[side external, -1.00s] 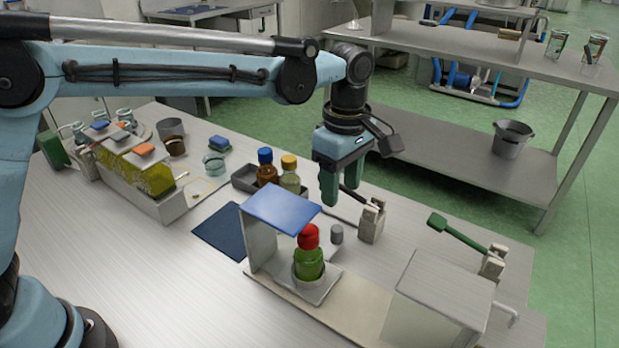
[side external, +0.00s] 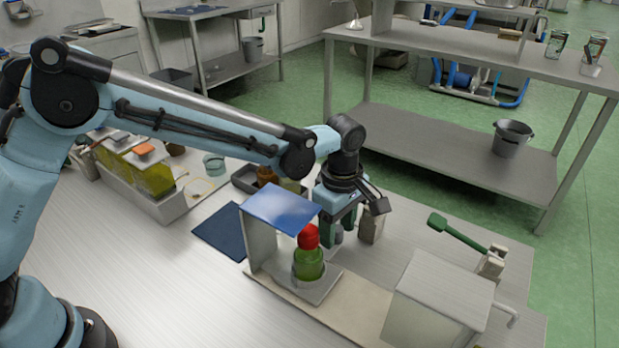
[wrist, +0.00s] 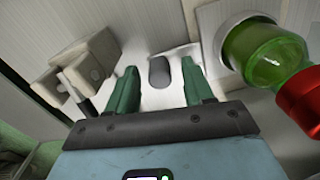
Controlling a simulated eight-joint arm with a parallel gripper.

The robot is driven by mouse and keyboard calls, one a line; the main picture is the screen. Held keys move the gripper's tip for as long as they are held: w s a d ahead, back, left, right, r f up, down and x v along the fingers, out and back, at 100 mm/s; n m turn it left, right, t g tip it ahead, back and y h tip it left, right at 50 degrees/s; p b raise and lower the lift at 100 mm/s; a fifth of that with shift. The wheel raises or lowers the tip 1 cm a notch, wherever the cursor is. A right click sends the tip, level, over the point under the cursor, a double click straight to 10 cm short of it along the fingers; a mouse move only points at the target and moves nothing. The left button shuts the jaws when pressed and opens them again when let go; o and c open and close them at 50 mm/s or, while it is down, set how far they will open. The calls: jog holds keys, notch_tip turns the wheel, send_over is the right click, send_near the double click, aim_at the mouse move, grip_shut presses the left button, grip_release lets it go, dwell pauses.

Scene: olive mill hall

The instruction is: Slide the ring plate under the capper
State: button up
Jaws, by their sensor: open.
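The ring plate (side external: 321,287) is a pale plate whose ring holds a green bottle (side external: 309,264) with a red cap. It lies on a beige track partly beneath a blue-roofed stand (side external: 280,208). A grey upright knob (wrist: 160,71) is on the plate's far side. My gripper (side external: 338,240) is low behind the bottle, its green fingers open on either side of the knob, with gaps visible in the wrist view. A pale box-like hood (side external: 448,287) stands over the track's right end. I cannot tell for sure which housing is the capper.
A pale block with a black lever (side external: 371,225) stands close beside my gripper. A green-handled lever (side external: 460,234) is farther right. A dark blue mat (side external: 222,231) and a grey tray (side external: 243,180) lie left. The beige track (side external: 358,308) between stand and hood is clear.

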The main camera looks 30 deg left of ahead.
grip_shut()
jog(key=shift+a, duration=2.1)
grip_release()
jog(key=shift+d, duration=0.1)
notch_tip(320, 180, up, 12)
